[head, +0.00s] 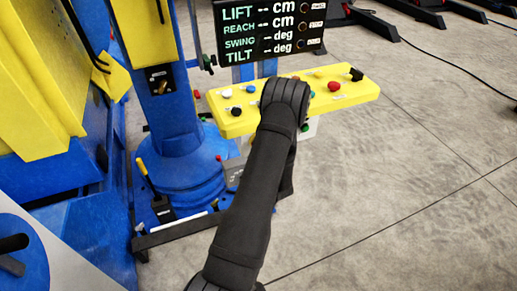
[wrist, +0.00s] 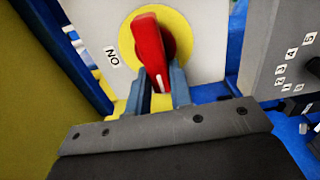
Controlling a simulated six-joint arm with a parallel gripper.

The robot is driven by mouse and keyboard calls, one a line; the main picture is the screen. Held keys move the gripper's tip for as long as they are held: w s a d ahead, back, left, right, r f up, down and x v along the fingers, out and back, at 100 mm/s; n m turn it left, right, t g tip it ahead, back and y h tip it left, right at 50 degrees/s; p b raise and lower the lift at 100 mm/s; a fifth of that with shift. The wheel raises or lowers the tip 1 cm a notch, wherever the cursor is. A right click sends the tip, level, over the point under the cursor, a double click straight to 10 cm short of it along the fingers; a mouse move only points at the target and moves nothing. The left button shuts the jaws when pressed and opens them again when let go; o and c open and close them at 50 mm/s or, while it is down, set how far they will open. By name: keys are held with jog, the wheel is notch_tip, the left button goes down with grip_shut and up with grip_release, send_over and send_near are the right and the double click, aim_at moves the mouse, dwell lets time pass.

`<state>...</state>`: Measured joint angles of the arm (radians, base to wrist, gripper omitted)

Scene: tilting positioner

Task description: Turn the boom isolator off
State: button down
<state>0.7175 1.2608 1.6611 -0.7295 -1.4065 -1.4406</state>
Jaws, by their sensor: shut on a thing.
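The boom isolator shows in the wrist view as a red rotary handle (wrist: 148,42) on a yellow round plate (wrist: 180,38), fixed to a pale box face (wrist: 208,62). An "ON" label (wrist: 112,57) sits left of the plate, turned on its side. The handle stands nearly upright in the picture, its top leaning slightly left, with a white mark near its lower end. My gripper (wrist: 161,86) is shut on the lower part of the handle, one blue-grey finger on each side. In the head view my arm hides the gripper and the isolator.
A grey box (wrist: 285,50) numbered 1 to 5 stands close on the right in the wrist view, and a yellow surface (wrist: 40,90) on the left. In the head view, a yellow control panel (head: 355,92) with knobs and a display (head: 270,30) lie beyond my arm.

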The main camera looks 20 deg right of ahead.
jog(key=c, duration=1.3)
grip_release()
jog(key=s, duration=1.7)
jog(key=shift+s, duration=0.25)
jog(key=shift+w, duration=0.1)
jog(key=w, duration=1.7)
jog(key=shift+w, duration=0.15)
